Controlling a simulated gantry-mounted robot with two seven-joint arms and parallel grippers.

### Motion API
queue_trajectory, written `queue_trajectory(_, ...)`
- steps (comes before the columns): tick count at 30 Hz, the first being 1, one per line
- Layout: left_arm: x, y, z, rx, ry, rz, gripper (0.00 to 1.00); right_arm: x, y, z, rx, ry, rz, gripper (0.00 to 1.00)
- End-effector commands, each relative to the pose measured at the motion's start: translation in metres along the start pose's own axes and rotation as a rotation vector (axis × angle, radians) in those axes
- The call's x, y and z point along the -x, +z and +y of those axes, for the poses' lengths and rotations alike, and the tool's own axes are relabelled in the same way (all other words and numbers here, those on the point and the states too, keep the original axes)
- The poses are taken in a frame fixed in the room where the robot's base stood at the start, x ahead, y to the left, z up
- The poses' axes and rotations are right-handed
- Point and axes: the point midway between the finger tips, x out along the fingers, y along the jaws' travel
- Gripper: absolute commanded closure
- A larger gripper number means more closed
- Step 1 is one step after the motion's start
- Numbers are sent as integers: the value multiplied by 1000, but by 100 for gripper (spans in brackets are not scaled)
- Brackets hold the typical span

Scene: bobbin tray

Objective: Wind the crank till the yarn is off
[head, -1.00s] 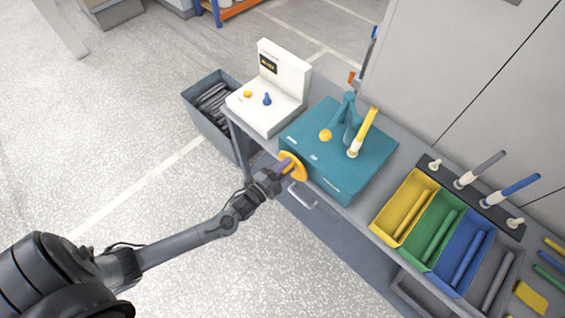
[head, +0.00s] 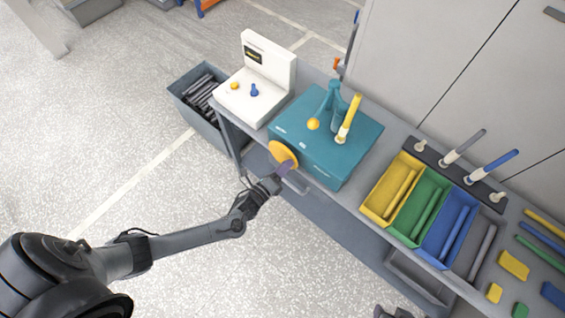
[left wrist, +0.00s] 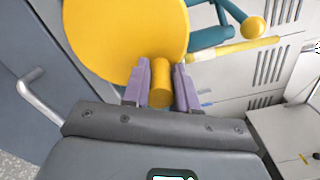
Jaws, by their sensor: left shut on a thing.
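The crank is a yellow disc (head: 283,154) on the front side of the teal winder box (head: 330,143). It also shows large in the left wrist view (left wrist: 125,35), with a yellow knob (left wrist: 161,82) on it. My left gripper (head: 286,170) is shut on that knob, its purple fingers on either side. In the head view the fingers hide the knob. A bobbin with yellow yarn (head: 350,117) stands tilted on top of the box beside a teal arm (head: 329,98) and a yellow ball (head: 313,124). I cannot tell how much yarn is on it. My right gripper is not clearly in view.
A white control box (head: 256,82) stands left of the winder. Yellow (head: 375,207), green and blue trays lie to the right, before a rack (head: 455,174) of bobbins. A drawer handle (head: 297,186) juts below the crank. A dark bin (head: 186,97) stands on the floor.

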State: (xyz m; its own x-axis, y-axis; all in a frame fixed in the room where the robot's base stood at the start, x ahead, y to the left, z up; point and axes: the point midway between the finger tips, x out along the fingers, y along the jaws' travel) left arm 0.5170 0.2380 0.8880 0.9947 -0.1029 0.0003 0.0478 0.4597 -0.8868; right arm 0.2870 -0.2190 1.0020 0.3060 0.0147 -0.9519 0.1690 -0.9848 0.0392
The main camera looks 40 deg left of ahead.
Motion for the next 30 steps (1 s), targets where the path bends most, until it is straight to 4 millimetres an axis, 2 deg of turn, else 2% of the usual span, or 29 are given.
queue_trajectory(12, 0, -10, 8, -262, 0, 1, 100, 3, -1, -1, -6, -5, 1, 57)
queue_trajectory(30, 0, -12, 11, -329, 1, 0, 100, 3, -2, -2, -9, -7, 1, 57)
